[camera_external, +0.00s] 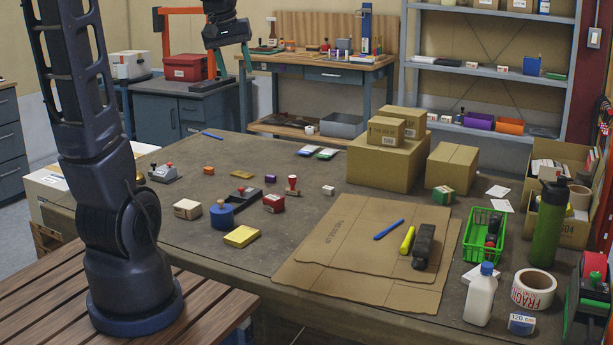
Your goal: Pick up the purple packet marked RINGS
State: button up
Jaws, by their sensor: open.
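A small purple block-like packet (270,179) lies on the worktable, left of the red-handled stamp. Its marking is too small to read. My gripper (228,58) hangs high at the top of the view, up and left of the packet in the picture. Its fingers are apart, with nothing seen between them, and it is clear of the packet.
Near the packet stand a wooden stamp (292,187), a red box (273,203), a yellow packet (242,174) and a dark tray (243,196). A blue tin (221,214) is nearer. Cardboard boxes (384,163) stand to the right. Bare tabletop (225,150) lies behind.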

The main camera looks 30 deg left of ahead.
jog(key=w+a+f+n+g+h, duration=0.1)
jog(key=w+a+f+n, duration=0.1)
jog(key=w, duration=0.5)
jog(key=w+a+f+n, duration=0.2)
jog(key=w, duration=0.5)
jog(key=n+g+h, duration=0.2)
jog(key=n+h, duration=0.1)
jog(key=n, duration=0.6)
send_over(270, 176)
jog(key=a, duration=0.4)
jog(key=f, duration=3.5)
jog(key=shift+s+d+f, duration=0.1)
jog(key=shift+d+f, duration=0.15)
jog(key=shift+y, duration=0.3)
jog(key=shift+w+d+x, duration=0.1)
jog(key=shift+x, duration=0.9)
jog(key=shift+w+d+x, duration=0.15)
jog(key=shift+x, duration=0.8)
jog(key=shift+w+d+x, duration=0.1)
jog(key=shift+x, duration=0.9)
jog(key=shift+r, duration=0.15)
grip_shut()
